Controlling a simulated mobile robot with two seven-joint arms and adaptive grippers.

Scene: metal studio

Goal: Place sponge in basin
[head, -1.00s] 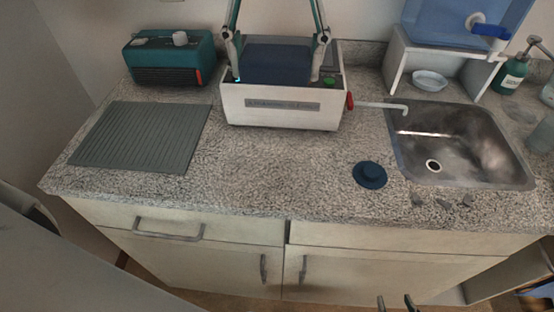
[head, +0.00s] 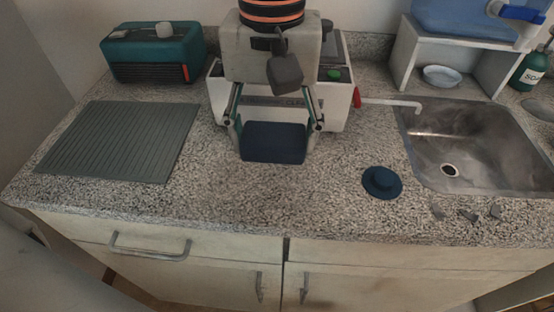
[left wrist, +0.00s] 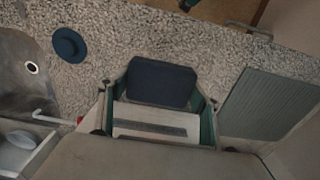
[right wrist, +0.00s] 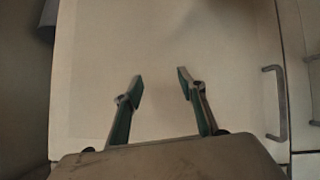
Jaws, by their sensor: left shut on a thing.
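The sponge, a dark blue block (head: 273,143), is held between the fingers of my left gripper (head: 274,128). It shows in front of the white cleaner box. In the left wrist view the sponge (left wrist: 160,83) spans between the two fingers (left wrist: 160,76). I cannot tell its exact height over the counter. The basin, a steel sink (head: 440,135) with a dark drain, is set in the counter at the right and looks empty. My right gripper (right wrist: 158,84) is open and empty before a pale cabinet door in the right wrist view.
The white cleaner box (head: 350,105) stands behind my left gripper. A blue drain plug (head: 382,182) lies left of the sink. A thin white spout (head: 395,102) reaches over the sink's edge. A shelf (head: 405,62) stands behind the sink. A ribbed mat (head: 120,140) and teal radio (head: 152,55) are left.

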